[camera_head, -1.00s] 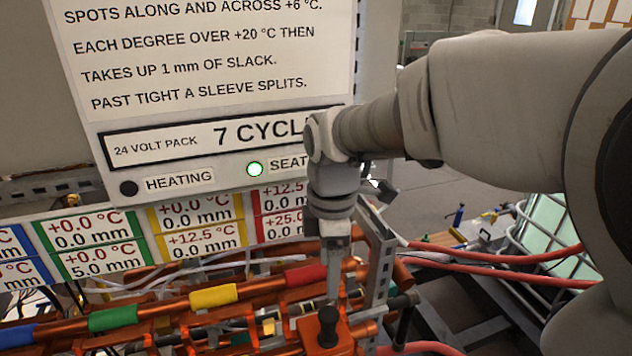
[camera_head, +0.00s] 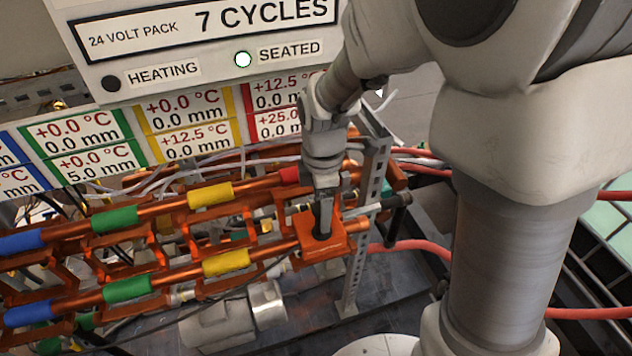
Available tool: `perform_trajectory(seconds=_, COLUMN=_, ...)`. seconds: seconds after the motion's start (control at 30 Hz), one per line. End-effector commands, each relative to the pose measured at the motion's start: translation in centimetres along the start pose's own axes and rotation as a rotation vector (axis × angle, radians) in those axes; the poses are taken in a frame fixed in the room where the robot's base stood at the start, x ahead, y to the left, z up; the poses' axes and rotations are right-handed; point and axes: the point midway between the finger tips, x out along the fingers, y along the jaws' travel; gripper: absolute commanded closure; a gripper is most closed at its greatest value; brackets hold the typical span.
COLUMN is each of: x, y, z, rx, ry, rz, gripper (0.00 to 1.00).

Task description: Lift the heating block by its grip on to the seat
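The heating block (camera_head: 318,251) is an orange block at the right end of the front copper pipe, just left of a perforated metal upright. Its black grip stands on top and is mostly covered by my gripper. My gripper (camera_head: 323,228) points down onto the block, with its fingertips at the grip. The view is side-on, so I cannot tell whether the fingers are open or closed on it. I cannot make out a separate seat. The SEATED lamp (camera_head: 243,59) is lit and the HEATING lamp (camera_head: 111,83) is dark.
Copper pipes with blue, green (camera_head: 128,288) and yellow (camera_head: 226,262) sleeves run left of the block. A perforated upright (camera_head: 368,215) stands close on its right. A sign panel (camera_head: 200,45) reads "7 CYCLES". A red hose (camera_head: 412,246) runs to the right.

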Motion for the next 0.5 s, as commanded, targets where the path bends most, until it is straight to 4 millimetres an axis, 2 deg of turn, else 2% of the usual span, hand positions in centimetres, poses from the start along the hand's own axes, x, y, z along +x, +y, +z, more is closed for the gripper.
perform_trajectory(seconds=0.3, x=4.3, y=-0.1, z=0.0, rx=-0.001, ry=-0.002, rz=-0.004, gripper=0.24)
perform_trajectory(seconds=0.5, x=5.0, y=0.0, z=0.0, rx=0.001, ry=-0.001, rz=0.0, gripper=0.24)
